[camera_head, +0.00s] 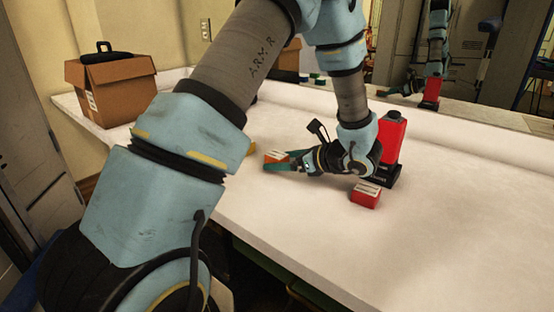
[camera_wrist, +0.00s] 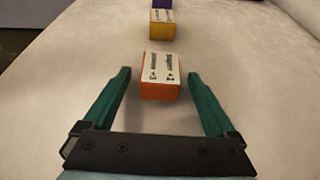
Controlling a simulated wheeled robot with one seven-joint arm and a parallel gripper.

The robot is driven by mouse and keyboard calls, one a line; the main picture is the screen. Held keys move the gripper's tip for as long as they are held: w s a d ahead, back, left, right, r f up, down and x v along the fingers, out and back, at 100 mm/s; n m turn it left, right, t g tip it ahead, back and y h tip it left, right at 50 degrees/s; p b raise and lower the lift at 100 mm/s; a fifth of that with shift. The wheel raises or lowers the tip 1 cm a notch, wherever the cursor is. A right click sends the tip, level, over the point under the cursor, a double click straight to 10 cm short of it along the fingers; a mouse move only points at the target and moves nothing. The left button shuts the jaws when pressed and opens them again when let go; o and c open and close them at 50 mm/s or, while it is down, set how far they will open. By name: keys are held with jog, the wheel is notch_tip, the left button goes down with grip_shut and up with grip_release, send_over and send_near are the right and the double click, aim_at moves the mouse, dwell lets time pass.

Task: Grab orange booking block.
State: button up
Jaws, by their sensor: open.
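The orange booking block (camera_wrist: 160,91) has a pale printed top and sits on the white tabletop. It lies between the tips of my gripper (camera_wrist: 158,77), whose green fingers are open on either side. A small gap shows on both sides of it, and the fingers do not appear to touch it. In the head view the orange block (camera_head: 277,155) is at the end of my gripper (camera_head: 275,166), which is low over the table and partly hides the block's lower part.
Beyond the orange block in the wrist view stand a yellow block (camera_wrist: 162,32) and a purple block (camera_wrist: 162,4). In the head view a red block (camera_head: 365,199) and a tall red object (camera_head: 391,137) on a black base stand close to my wrist. A cardboard box (camera_head: 120,95) is at far left.

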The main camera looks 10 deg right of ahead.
jog(key=shift+c, duration=0.3)
grip_shut()
dwell(0.5)
